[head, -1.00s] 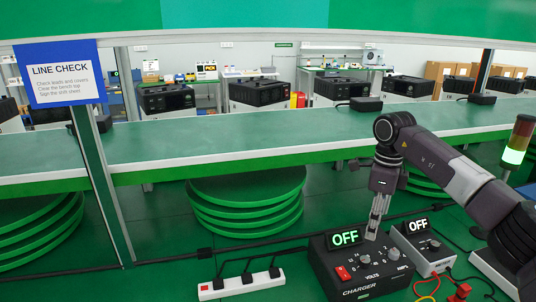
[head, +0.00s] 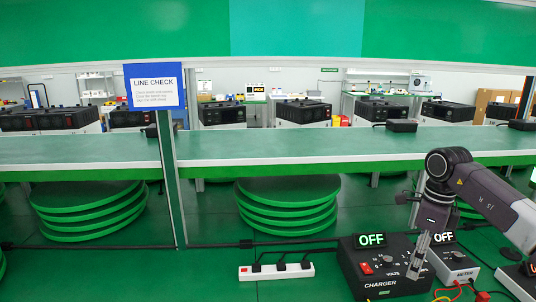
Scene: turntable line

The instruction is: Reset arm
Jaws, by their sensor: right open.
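My right gripper (head: 418,256) hangs fingers down at the lower right of the head view, with its arm coming in from the right. It is open and I see nothing between its fingers. It is in front of the black charger (head: 372,283), whose display reads OFF, and hides part of the charger's right side and knob area. I cannot tell whether the fingertips touch the charger. My left gripper is not in view.
A grey meter (head: 455,262) reading OFF stands right of the charger, with red and yellow leads. A white power strip (head: 276,271) lies to the left. A long green bench (head: 300,148) and an upright post (head: 172,190) stand beyond.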

